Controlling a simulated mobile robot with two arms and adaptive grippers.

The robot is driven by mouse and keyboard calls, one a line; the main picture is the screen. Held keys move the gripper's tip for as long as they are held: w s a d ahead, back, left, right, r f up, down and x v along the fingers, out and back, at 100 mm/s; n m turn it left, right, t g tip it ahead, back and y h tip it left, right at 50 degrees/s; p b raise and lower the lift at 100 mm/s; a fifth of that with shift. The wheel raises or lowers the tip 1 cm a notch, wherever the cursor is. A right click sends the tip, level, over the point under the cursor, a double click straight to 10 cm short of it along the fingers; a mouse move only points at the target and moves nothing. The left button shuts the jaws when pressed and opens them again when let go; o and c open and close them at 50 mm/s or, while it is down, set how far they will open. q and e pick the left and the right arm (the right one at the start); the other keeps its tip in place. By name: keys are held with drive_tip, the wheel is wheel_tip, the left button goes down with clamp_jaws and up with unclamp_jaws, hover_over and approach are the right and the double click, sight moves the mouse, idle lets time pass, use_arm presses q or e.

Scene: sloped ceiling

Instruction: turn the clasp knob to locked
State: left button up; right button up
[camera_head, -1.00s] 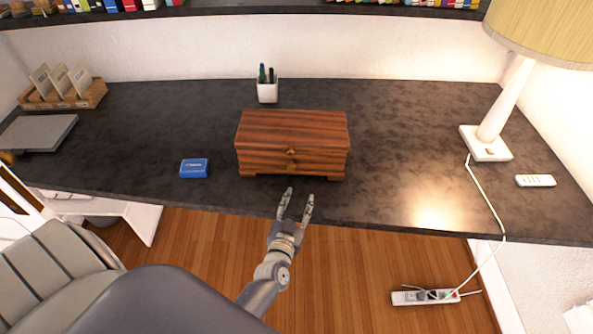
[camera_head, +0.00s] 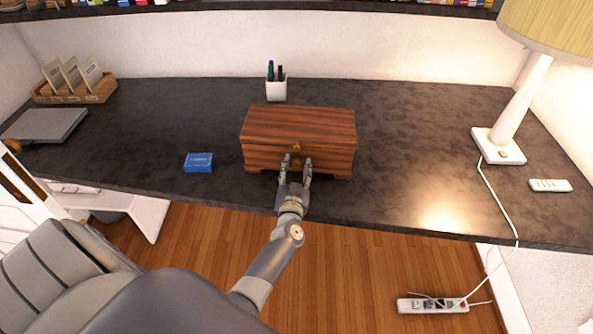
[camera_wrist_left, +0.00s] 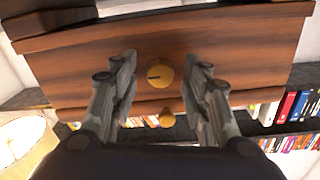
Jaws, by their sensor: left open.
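The wooden box (camera_head: 298,125) stands closed on the dark desk, its front facing me. Its round brass clasp knob (camera_wrist_left: 160,73) shows in the left wrist view, with a dark horizontal line on its left half. A second brass piece (camera_wrist_left: 167,119) sits below it there, near a seam; it also shows above my fingers in the head view (camera_head: 296,147). My left gripper (camera_head: 296,160) is open at the box front. In the left wrist view its fingers (camera_wrist_left: 160,66) stand on either side of the knob, apart from it. My right gripper is not in view.
A small blue box (camera_head: 199,162) lies left of the wooden box. A white pen cup (camera_head: 276,90) stands behind it. A lamp (camera_head: 499,146) and a remote (camera_head: 550,185) are at the right.

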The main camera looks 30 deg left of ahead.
use_arm(q)
drive_tip(key=shift+w+a, duration=0.15)
drive_tip(key=shift+w, duration=0.1)
clamp_jaws()
